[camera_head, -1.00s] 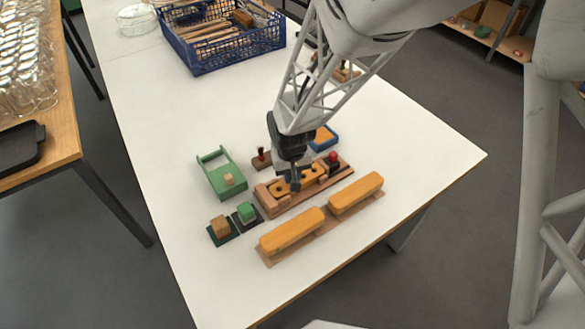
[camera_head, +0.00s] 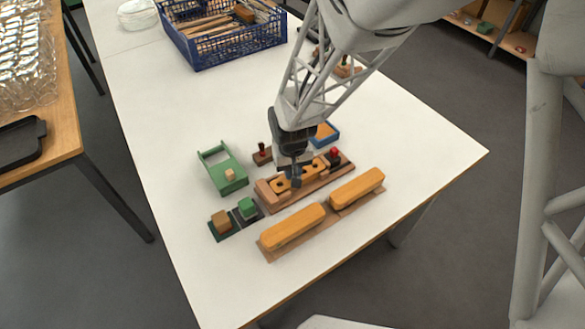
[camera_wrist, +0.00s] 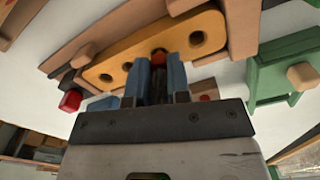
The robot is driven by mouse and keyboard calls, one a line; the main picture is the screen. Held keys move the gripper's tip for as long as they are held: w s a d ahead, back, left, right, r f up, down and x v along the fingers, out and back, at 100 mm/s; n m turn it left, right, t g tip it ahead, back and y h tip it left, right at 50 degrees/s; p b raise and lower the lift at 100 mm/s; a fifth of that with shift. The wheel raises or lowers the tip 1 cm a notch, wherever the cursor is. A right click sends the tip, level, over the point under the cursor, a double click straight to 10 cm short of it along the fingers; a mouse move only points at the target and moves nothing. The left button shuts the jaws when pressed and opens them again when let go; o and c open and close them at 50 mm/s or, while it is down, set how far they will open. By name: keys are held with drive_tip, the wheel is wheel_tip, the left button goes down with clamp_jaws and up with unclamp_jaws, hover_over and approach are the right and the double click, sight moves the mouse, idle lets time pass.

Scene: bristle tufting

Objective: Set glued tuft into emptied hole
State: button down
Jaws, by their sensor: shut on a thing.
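My gripper (camera_head: 296,177) is over the yellow block with dark round holes (camera_head: 314,170), which is held in a brown wooden fixture (camera_head: 268,190). In the wrist view my gripper (camera_wrist: 158,78) has its blue fingers closed around a thin dark tuft (camera_wrist: 158,62) with a reddish end. The tuft points at the yellow block (camera_wrist: 175,40), between visible holes on either side. The fingers hide the spot right at its end, so I cannot tell whether the tuft is inside a hole. A red knob (camera_head: 335,154) stands at the fixture's right end.
Two yellow brush bodies (camera_head: 292,228) lie on a board in front. A green tray (camera_head: 210,160), two small pads with blocks (camera_head: 220,222) and a dark-handled wooden stamp (camera_head: 262,153) lie left. A blue-rimmed tray (camera_head: 325,133) is behind. The blue crate (camera_head: 200,55) stands far back.

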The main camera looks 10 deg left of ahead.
drive_tip(key=shift+f, duration=0.25)
idle(0.4)
drive_tip(key=c, duration=0.6)
unclamp_jaws()
drive_tip(key=shift+r, duration=0.1)
drive_tip(key=shift+r, duration=3.4)
